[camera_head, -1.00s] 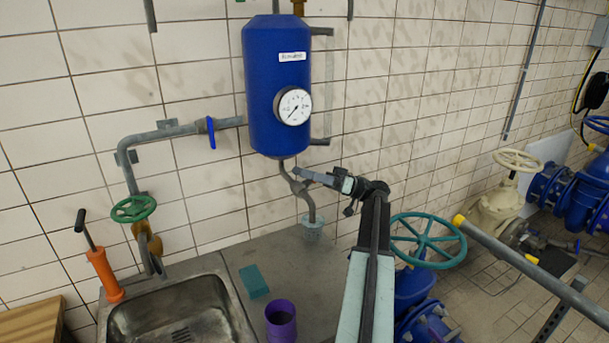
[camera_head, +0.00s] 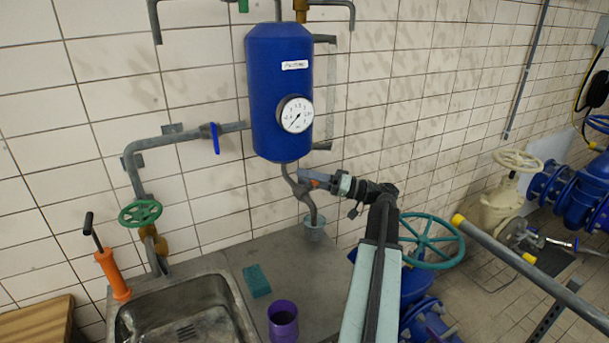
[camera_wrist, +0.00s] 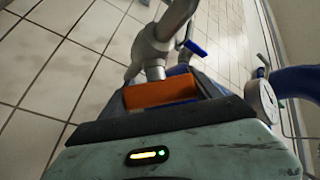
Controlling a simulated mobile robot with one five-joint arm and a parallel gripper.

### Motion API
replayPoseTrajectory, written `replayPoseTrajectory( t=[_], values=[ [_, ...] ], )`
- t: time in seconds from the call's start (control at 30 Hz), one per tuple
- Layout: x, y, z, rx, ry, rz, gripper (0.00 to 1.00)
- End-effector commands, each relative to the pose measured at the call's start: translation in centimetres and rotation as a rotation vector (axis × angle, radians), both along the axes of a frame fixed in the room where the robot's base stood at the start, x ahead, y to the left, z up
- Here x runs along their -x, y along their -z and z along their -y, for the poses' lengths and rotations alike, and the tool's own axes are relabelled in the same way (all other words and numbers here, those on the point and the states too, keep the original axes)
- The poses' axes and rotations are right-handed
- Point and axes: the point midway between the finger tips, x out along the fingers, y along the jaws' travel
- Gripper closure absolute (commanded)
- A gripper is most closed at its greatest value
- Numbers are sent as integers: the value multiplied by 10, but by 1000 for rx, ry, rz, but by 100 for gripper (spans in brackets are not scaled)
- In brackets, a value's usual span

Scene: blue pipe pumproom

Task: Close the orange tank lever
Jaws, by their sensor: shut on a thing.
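The blue tank (camera_head: 268,100) hangs on the tiled wall, with a white round gauge on its front. A grey bent pipe (camera_head: 312,212) runs down below it to a small cup-like drain. The orange lever (camera_wrist: 162,92) is on the pipe fitting and fills the space between my jaws in the wrist view. In the head view only a small orange patch of the lever (camera_head: 315,183) shows. My gripper (camera_head: 308,179) reaches from the right to just under the tank and is shut on the orange lever. My jaws hide much of the lever and its valve.
A blue-handled valve (camera_head: 215,138) sits on the pipe left of the tank. Below are a steel sink (camera_head: 180,317), a purple cup (camera_head: 283,322) and a teal block (camera_head: 256,281). A teal handwheel (camera_head: 432,241) stands close behind my arm at right.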

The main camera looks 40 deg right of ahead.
Motion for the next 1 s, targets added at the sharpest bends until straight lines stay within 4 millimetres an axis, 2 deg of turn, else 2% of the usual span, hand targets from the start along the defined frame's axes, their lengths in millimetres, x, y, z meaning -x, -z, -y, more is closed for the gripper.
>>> replayPoseTrajectory(
  t=[0.6, 0.63, 0.7, 1.0],
  values=[
    [-1, 0, 4, -17, 31, -38, 68],
    [-1, 0, 4, -17, 31, -38, 19],
    [-1, 0, 4, -16, 29, -39, 5],
    [1, 1, 4, -15, 28, -40, 5]
  ],
)
